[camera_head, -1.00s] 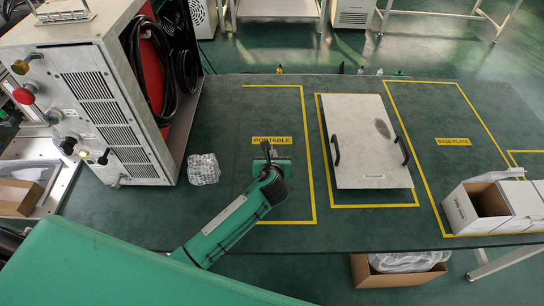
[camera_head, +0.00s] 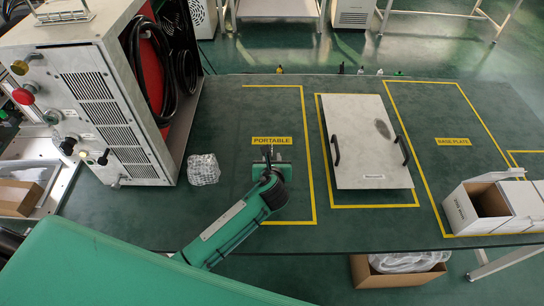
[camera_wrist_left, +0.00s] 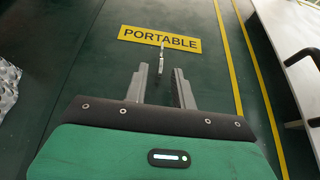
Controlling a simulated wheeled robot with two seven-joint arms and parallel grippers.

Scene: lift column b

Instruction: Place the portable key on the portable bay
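A small, thin metallic piece, seemingly the portable key (camera_wrist_left: 162,58), shows in the left wrist view at the yellow PORTABLE label (camera_wrist_left: 160,39). It sits just past my fingertips, in line with the gap between them; whether it touches the table is hard to tell. My left gripper (camera_wrist_left: 161,85) has its two fingers apart with nothing clamped between them. In the head view the left gripper (camera_head: 269,161) is just on the near side of the label (camera_head: 272,141), inside the yellow-outlined portable bay (camera_head: 300,191). My right gripper is not in view.
A pale panel with two black handles (camera_head: 362,130) lies right of the bay. A bubble-wrapped item (camera_head: 203,169) is to the left, beside a large grey machine cabinet (camera_head: 100,100). An open white box (camera_head: 460,211) stands at the right. The bay's far part is clear.

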